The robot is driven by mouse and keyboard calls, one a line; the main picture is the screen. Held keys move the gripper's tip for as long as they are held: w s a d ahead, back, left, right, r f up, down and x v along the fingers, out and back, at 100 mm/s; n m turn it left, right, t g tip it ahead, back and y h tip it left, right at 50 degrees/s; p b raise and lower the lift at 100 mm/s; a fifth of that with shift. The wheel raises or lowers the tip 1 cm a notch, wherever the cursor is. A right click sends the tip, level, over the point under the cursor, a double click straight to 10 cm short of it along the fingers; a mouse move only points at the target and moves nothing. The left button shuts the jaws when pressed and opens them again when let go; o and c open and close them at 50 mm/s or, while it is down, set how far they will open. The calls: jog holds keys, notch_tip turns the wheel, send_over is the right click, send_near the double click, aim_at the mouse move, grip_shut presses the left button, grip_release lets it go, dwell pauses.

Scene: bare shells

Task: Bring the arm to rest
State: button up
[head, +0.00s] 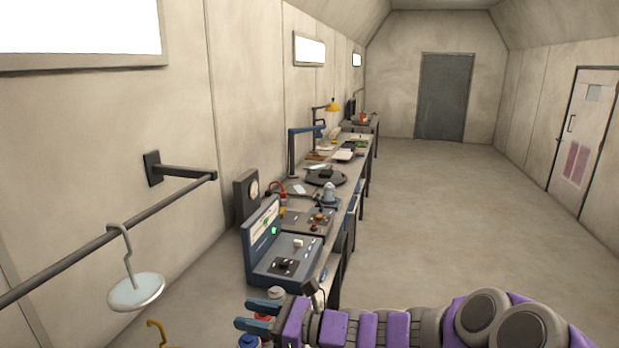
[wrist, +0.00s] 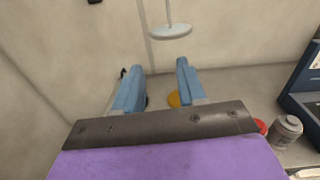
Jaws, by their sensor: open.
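My arm, purple and grey, reaches in from the lower right of the head view. My gripper (head: 256,323) is at its left end, low in the picture, near the front end of the workbench. In the wrist view the two blue fingers of my gripper (wrist: 157,92) stand apart with nothing held between them. Beyond them is the pale wall, and a yellow round thing (wrist: 186,98) shows partly hidden behind the right finger.
A white disc (head: 136,291) hangs by a hook from a wall rail (head: 110,238) on the left. A blue instrument console (head: 282,252) stands on the bench, with a grey jar (wrist: 285,132) near my gripper. The floor (head: 455,215) to the right is clear.

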jog(key=s+a+n+g+h, duration=0.1)
jog(key=s+n+g+h, duration=0.4)
jog(key=s+n, duration=0.85)
jog(key=s+d+f+n+h, duration=0.2)
jog(key=s+d+h, duration=0.2)
jog(key=s+d, duration=0.2)
jog(key=s+d+f+n+h, duration=0.2)
jog(key=s+d, duration=0.4)
jog(key=d, duration=0.5)
jog(key=s+d+f+n+g+h, duration=0.1)
jog(key=s+d+f+n+h, duration=0.2)
jog(key=s+d+h, duration=0.3)
jog(key=s+d, duration=0.1)
jog(key=d, duration=0.2)
jog(key=shift+f, duration=0.15)
